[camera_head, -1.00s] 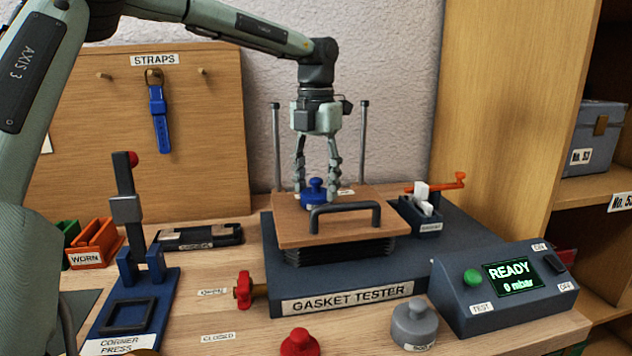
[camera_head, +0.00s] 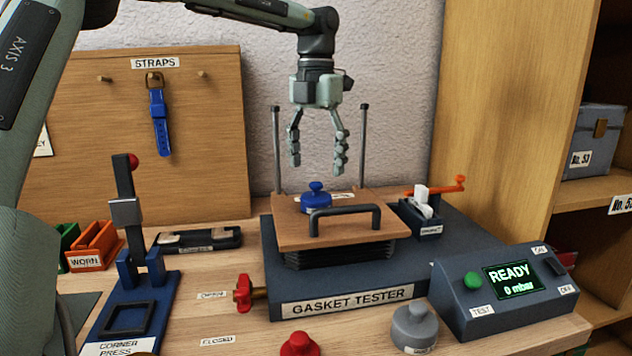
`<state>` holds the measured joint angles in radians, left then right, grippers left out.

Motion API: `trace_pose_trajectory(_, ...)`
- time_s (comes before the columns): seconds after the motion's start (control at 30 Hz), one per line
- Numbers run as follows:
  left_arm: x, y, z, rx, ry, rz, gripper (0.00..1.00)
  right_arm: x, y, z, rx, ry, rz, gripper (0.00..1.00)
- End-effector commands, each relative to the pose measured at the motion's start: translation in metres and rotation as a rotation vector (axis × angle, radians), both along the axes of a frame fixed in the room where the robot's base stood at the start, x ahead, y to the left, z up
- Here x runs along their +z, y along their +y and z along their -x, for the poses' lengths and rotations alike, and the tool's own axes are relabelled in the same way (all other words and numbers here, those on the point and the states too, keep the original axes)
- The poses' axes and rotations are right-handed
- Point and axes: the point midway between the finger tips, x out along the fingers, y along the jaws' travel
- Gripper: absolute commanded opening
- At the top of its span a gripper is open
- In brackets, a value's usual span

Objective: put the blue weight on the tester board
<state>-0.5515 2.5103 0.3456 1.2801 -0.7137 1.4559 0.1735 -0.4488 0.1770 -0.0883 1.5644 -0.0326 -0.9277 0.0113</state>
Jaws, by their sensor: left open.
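The blue weight (camera_head: 316,199) is a round weight with a knob on top. It sits upright on the wooden tester board (camera_head: 295,232), toward its back, behind the board's dark handle (camera_head: 345,211). The board lies on black bellows on the gasket tester (camera_head: 410,262). My left gripper (camera_head: 316,168) is open and empty above the weight, with a gap between its fingertips and the knob. My right gripper is not in view.
A red weight (camera_head: 299,345) and a grey weight (camera_head: 414,326) stand at the table's front. Two upright rods (camera_head: 363,145) rise behind the board. A corner press (camera_head: 135,250) stands left. The control box (camera_head: 500,285) reads READY, 0 mbar. A red valve knob (camera_head: 243,293) sticks out left.

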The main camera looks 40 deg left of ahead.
Motion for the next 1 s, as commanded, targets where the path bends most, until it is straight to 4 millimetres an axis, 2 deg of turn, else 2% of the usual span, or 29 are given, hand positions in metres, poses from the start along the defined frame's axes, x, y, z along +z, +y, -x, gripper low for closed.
trace_pose_trajectory(0.03, 0.013, 0.000, -0.001, 0.001, -0.004, 0.000, 0.72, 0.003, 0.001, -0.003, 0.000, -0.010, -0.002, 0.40)
trace_pose_trajectory(0.2, 0.046, 0.000, 0.000, 0.000, -0.002, 0.000, 0.72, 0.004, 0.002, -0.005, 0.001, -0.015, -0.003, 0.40)
trace_pose_trajectory(0.37, 0.064, 0.000, 0.000, 0.000, 0.000, 0.001, 0.72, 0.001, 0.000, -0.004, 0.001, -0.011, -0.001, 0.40)
trace_pose_trajectory(0.53, 0.069, 0.000, 0.001, -0.001, 0.003, 0.001, 0.72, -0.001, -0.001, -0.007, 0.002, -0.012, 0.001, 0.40)
trace_pose_trajectory(1.0, 0.069, 0.000, 0.001, -0.001, 0.002, 0.001, 0.72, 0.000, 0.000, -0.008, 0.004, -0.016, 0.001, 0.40)
